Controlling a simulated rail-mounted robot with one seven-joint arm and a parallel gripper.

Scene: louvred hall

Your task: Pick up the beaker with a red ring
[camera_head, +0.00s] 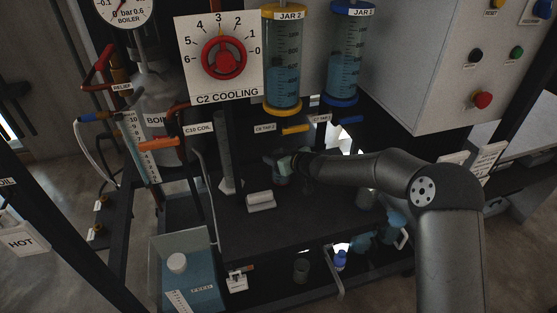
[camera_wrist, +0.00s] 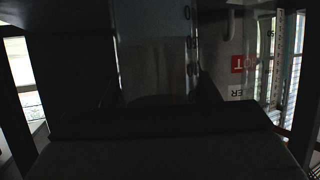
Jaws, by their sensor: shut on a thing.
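My gripper (camera_head: 284,164) is over the dark middle shelf below the jars, shut on a small beaker (camera_head: 280,178) that is mostly hidden in shadow. In the wrist view a dim, clear vessel with graduation marks (camera_wrist: 155,60) fills the middle, in front of the gripper; I cannot tell whether it is this beaker. The image is too dark to show a red ring on the held beaker. Another glass vessel (camera_head: 366,198) stands at the right of the shelf, partly behind my arm. A further small vessel (camera_head: 301,268) is on the lower shelf.
Jar 2 (camera_head: 283,60) and a second jar (camera_head: 350,50) hang above the shelf (camera_head: 290,228), with yellow (camera_head: 296,129) and blue (camera_head: 347,120) tap handles below. A pale block (camera_head: 261,201) lies near the shelf's front. Blue jugs (camera_head: 392,230) stand at the right.

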